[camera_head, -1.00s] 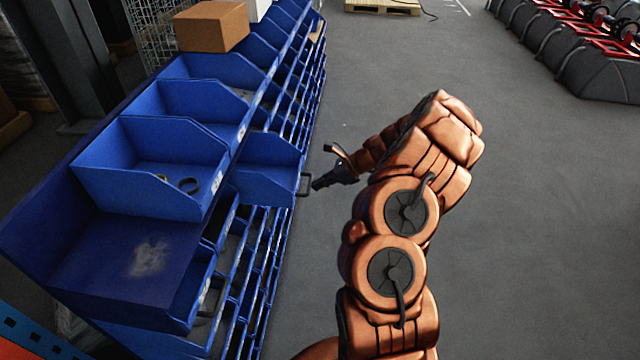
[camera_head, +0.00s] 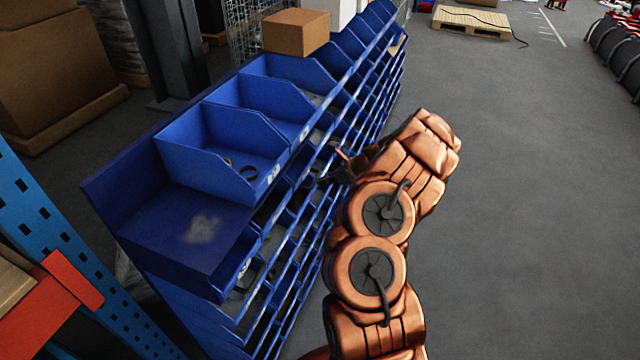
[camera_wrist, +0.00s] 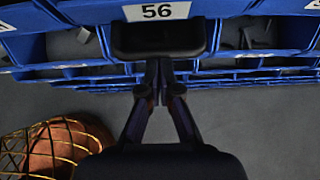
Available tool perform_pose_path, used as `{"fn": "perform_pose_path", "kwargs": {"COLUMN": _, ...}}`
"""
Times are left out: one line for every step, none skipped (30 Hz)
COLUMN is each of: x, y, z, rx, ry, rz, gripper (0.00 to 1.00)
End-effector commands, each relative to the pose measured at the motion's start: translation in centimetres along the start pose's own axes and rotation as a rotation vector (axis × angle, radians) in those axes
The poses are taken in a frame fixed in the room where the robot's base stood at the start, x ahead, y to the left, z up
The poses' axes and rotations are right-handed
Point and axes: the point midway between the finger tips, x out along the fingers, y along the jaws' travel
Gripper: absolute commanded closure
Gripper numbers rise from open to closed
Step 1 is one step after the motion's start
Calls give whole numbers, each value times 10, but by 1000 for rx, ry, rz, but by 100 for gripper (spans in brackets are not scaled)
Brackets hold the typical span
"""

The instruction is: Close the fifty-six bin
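The fifty-six bin is blue, with a white "56" label (camera_wrist: 157,11) at the top of the wrist view. Its black handle (camera_wrist: 158,42) is just below the label. My gripper (camera_wrist: 158,68) has its fingertips together and points at the handle, right up against or just beneath it; I cannot tell if they touch. Nothing shows between the fingers. In the head view my gripper (camera_head: 334,172) is at the front of the blue rack, and no bin clearly sticks out there. The bin's front is hard to make out in that view.
The blue rack (camera_head: 190,240) holds several rows of bins. A cardboard box (camera_head: 296,33) sits on top. A blue and orange frame (camera_head: 50,240) stands at the left front. A pallet (camera_head: 470,22) lies far back.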

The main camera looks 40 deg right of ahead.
Motion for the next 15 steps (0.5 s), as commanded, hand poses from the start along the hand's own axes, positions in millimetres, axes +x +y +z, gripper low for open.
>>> {"fn": "perform_pose_path", "kwargs": {"x": 0, "y": -1, "z": 4, "rx": 1, "ry": -5, "rz": -3, "gripper": 100}}
{"fn": "perform_pose_path", "kwargs": {"x": 0, "y": -1, "z": 4, "rx": 1, "ry": -5, "rz": -3, "gripper": 100}}
{"fn": "perform_pose_path", "kwargs": {"x": 0, "y": -1, "z": 4, "rx": 1, "ry": -6, "rz": -3, "gripper": 100}}
{"fn": "perform_pose_path", "kwargs": {"x": 1, "y": -1, "z": 5, "rx": 1, "ry": -6, "rz": -2, "gripper": 100}}
{"fn": "perform_pose_path", "kwargs": {"x": 1, "y": -1, "z": 6, "rx": 1, "ry": -6, "rz": -2, "gripper": 100}}
{"fn": "perform_pose_path", "kwargs": {"x": 1, "y": 0, "z": 6, "rx": 0, "ry": -7, "rz": -1, "gripper": 100}}
{"fn": "perform_pose_path", "kwargs": {"x": 1, "y": 0, "z": 6, "rx": 0, "ry": -7, "rz": -1, "gripper": 100}}
{"fn": "perform_pose_path", "kwargs": {"x": 2, "y": 0, "z": 7, "rx": 0, "ry": -8, "rz": -1, "gripper": 100}}
{"fn": "perform_pose_path", "kwargs": {"x": 2, "y": 0, "z": 7, "rx": 0, "ry": -8, "rz": 0, "gripper": 100}}
{"fn": "perform_pose_path", "kwargs": {"x": 2, "y": 0, "z": 8, "rx": -1, "ry": -8, "rz": 1, "gripper": 100}}
{"fn": "perform_pose_path", "kwargs": {"x": 2, "y": 1, "z": 8, "rx": -1, "ry": -9, "rz": 1, "gripper": 100}}
{"fn": "perform_pose_path", "kwargs": {"x": 2, "y": 1, "z": 8, "rx": -2, "ry": -9, "rz": 2, "gripper": 100}}
{"fn": "perform_pose_path", "kwargs": {"x": 2, "y": 1, "z": 9, "rx": -2, "ry": -9, "rz": 3, "gripper": 100}}
{"fn": "perform_pose_path", "kwargs": {"x": 2, "y": 1, "z": 9, "rx": -3, "ry": -9, "rz": 3, "gripper": 100}}
{"fn": "perform_pose_path", "kwargs": {"x": 2, "y": 1, "z": 8, "rx": -3, "ry": -9, "rz": 3, "gripper": 100}}
